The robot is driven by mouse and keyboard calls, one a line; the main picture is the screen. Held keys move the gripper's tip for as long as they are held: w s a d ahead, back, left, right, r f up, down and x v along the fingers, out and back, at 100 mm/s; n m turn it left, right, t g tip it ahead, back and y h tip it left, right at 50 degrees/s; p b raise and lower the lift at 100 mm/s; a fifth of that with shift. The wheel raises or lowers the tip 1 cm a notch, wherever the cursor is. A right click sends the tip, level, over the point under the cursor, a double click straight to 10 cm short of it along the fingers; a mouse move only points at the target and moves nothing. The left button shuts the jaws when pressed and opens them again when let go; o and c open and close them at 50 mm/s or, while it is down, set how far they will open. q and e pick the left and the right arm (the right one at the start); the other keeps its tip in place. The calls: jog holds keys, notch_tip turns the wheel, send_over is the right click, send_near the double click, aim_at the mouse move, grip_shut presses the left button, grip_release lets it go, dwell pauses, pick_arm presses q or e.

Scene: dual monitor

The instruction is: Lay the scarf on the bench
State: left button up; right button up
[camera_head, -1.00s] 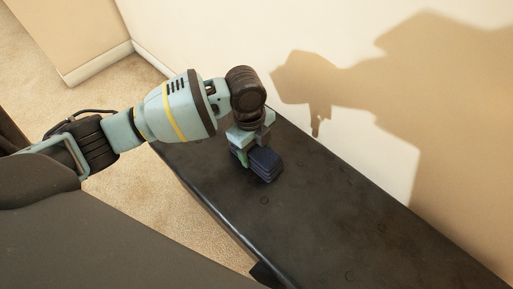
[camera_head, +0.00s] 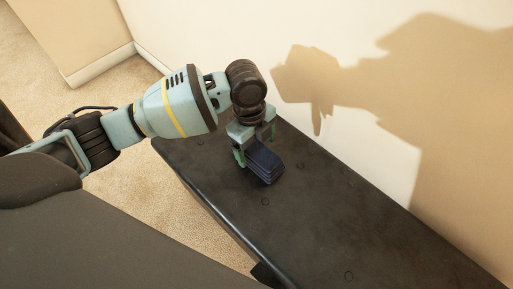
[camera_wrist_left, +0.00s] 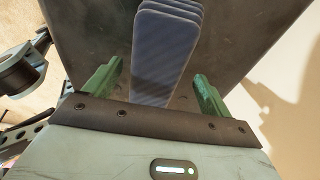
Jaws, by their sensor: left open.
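The scarf (camera_head: 264,165) is a dark blue folded stack of layers. It lies on the dark bench (camera_head: 330,225), near its far left end. My left gripper (camera_head: 256,152) is right above the scarf, with its fingers pointing down. In the left wrist view the scarf (camera_wrist_left: 164,55) runs between the two green fingers of the left gripper (camera_wrist_left: 155,88), with a gap on each side. The left gripper is open. My right gripper is in neither view.
The cream wall (camera_head: 350,125) runs close behind the bench. Carpeted floor (camera_head: 155,200) lies in front of it. The bench top to the right of the scarf is bare.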

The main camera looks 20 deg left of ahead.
pick_arm(q)
jog(key=r+p, duration=0.1)
jog(key=r, duration=0.4)
jog(key=a+r+p, duration=0.1)
jog(key=r, duration=0.2)
jog(key=shift+w+r+p, duration=0.15)
jog(key=shift+w+p, duration=0.05)
jog(key=shift+p, duration=0.1)
jog(key=shift+a+r, duration=0.15)
jog(key=shift+r, duration=0.55)
